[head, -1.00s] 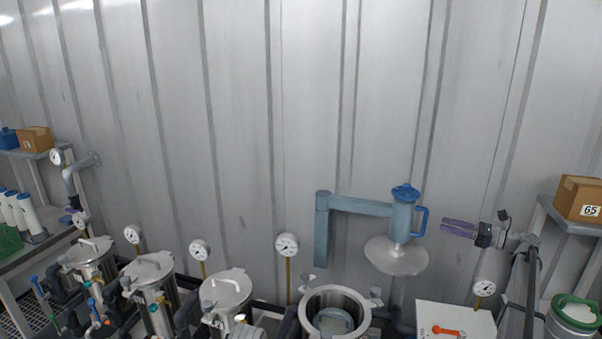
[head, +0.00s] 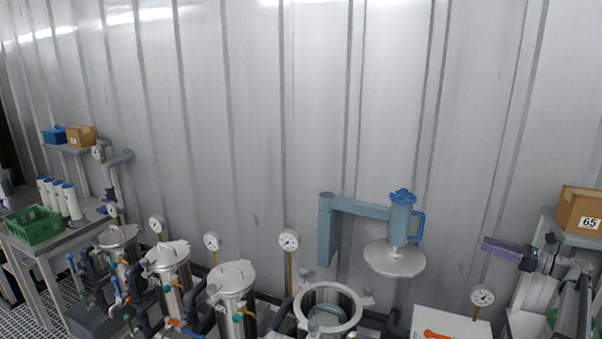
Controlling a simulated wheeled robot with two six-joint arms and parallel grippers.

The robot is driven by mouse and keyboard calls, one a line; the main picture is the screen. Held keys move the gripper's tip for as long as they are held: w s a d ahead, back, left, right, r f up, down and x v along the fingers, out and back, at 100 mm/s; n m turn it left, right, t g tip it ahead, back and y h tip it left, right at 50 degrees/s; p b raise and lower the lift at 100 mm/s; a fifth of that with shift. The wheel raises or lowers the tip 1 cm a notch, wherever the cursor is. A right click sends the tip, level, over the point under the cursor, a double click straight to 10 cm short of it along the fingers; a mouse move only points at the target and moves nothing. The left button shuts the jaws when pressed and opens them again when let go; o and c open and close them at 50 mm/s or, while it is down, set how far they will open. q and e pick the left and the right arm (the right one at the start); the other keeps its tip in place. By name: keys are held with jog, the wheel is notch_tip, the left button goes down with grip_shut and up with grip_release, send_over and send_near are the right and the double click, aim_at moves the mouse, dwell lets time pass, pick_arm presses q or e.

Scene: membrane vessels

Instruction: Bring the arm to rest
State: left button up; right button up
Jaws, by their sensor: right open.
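My right gripper (head: 500,248) is at the right, its purple fingers pointing left in front of the wall. It is open, with nothing seen between its fingers. Its arm comes up from the lower right corner. My left gripper is not in view. A steel vessel (head: 301,317) stands open at the bottom middle. Its round lid (head: 394,262) hangs from a blue-grey swing arm (head: 327,230), above and to the right of the opening. The gripper is to the right of this lid and apart from it.
Several lidded vessels (head: 168,256) with gauges and pipes stand in a row at left. A bench (head: 45,250) holds a green basket (head: 33,226) and white cylinders (head: 58,200). A white case (head: 450,326) is below the gripper. A box marked 65 (head: 575,207) sits on the right shelf.

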jog(key=s+a+f+n+g+h, duration=0.1)
jog(key=s+a+f+n+g, duration=0.3)
jog(key=a, duration=0.9)
jog(key=s+a+f+n+g+h, duration=0.15)
jog(key=a+f+n, duration=0.35)
jog(key=a, duration=0.8)
jog(key=s+a+f+n+g+h, duration=0.2)
jog(key=a+f+n+g, duration=0.25)
jog(key=a, duration=0.85)
jog(key=s+a+f+n+g+h, duration=0.2)
jog(key=s+a+f+n+h, duration=0.35)
jog(key=s+a, duration=0.55)
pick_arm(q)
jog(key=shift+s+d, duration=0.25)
pick_arm(e)
jog(key=s+a+f+n+h, duration=0.1)
jog(key=s+n+h, duration=0.4)
jog(key=s+n, duration=0.5)
jog(key=s+f, duration=0.1)
jog(key=s, duration=0.3)
jog(key=shift+s+a+f+n, duration=0.25)
jog(key=shift+a+f+n, duration=0.15)
